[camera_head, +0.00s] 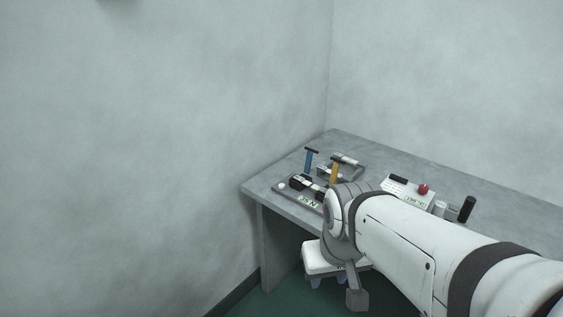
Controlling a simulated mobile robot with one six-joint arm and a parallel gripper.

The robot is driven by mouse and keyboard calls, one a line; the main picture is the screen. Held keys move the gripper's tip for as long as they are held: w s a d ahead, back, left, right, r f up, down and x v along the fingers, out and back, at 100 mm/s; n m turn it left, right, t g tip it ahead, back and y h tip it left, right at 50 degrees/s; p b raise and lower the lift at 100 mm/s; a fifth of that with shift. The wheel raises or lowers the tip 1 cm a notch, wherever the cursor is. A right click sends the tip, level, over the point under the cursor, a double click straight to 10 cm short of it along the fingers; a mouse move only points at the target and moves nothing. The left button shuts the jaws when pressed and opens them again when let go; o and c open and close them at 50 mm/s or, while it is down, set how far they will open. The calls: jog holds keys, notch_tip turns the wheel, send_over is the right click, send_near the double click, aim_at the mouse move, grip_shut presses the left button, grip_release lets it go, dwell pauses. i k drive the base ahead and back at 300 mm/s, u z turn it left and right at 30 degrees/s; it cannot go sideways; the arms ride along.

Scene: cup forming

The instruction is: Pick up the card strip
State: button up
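I cannot make out the card strip for certain. A small pale piece (345,159) lies on the rear tray on the table, but it is too small to identify. My white arm reaches in from the lower right and covers the table's front middle. The end of my arm hangs in front of the table's near edge, below the table top. A grey part (357,300) there may belong to my gripper; its fingers cannot be told apart, nor whether they hold anything.
The grey table (375,151) stands in the room corner against pale walls. At its left is a dark fixture (284,192) with blue-handled (308,162) and yellow-handled (334,172) tools. A white box with a red button (423,189) and a black cylinder (467,209) stand to the right.

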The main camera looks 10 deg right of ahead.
aim_at(301, 179)
jog(key=u, duration=0.1)
jog(key=i, duration=1)
